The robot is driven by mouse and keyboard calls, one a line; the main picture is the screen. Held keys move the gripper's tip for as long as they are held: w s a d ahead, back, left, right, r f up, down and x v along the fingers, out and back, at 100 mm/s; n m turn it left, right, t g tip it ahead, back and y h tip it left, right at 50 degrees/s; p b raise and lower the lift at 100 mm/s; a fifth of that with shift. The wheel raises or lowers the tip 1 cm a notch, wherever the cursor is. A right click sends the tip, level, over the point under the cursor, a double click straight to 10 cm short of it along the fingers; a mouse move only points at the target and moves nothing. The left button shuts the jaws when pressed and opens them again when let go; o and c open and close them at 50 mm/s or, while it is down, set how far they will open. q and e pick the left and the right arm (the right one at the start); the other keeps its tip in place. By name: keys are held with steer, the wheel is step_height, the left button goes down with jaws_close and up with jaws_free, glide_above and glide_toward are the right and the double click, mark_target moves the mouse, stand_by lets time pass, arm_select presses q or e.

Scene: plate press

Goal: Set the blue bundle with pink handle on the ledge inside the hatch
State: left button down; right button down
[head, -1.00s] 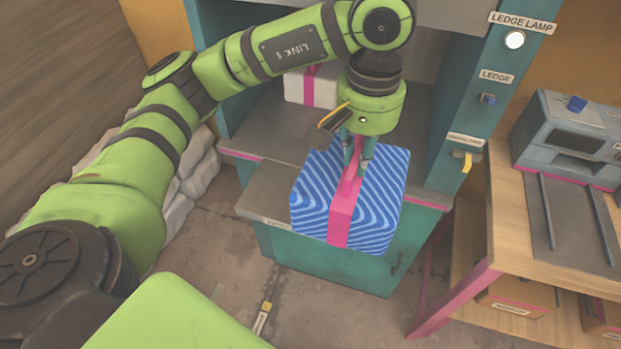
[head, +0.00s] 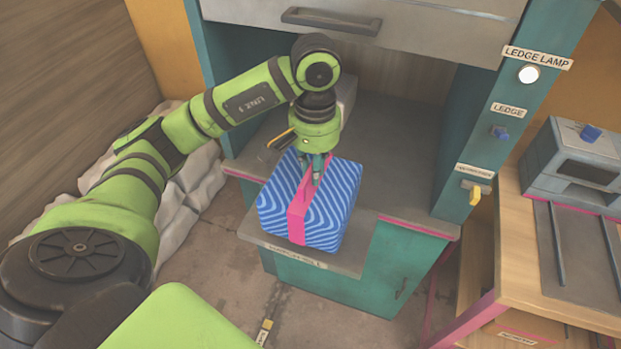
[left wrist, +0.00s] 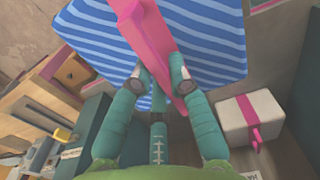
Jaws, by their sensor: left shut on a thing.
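The blue bundle (head: 335,205) has wavy light stripes and a pink band with a pink handle (left wrist: 165,50). My left gripper (head: 314,172) is shut on the handle from above, with its fingers on both sides of it in the left wrist view (left wrist: 160,80). The bundle is over the grey front shelf (head: 348,262), before the open hatch; I cannot tell whether it touches the shelf. The grey ledge (head: 395,170) lies behind it inside the hatch. My right gripper is not in view.
A white bundle with a pink band (left wrist: 248,118) stands on the ledge, mostly hidden behind my arm in the head view. The raised hatch door (head: 430,30) hangs above. A teal post (head: 480,150) with a lit lamp (head: 529,75) bounds the right. The ledge's right part is clear.

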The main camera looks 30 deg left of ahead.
arm_select(q)
steer(key=shift+a+f, duration=0.2)
steer(key=shift+a, duration=0.2)
steer(key=shift+f+p, duration=0.65)
steer(key=shift+f, duration=1.3)
steer(key=shift+f, duration=0.1)
steer(key=c, duration=1.4)
jaws_free()
steer(key=shift+f, duration=0.1)
steer(key=shift+o, duration=1.1)
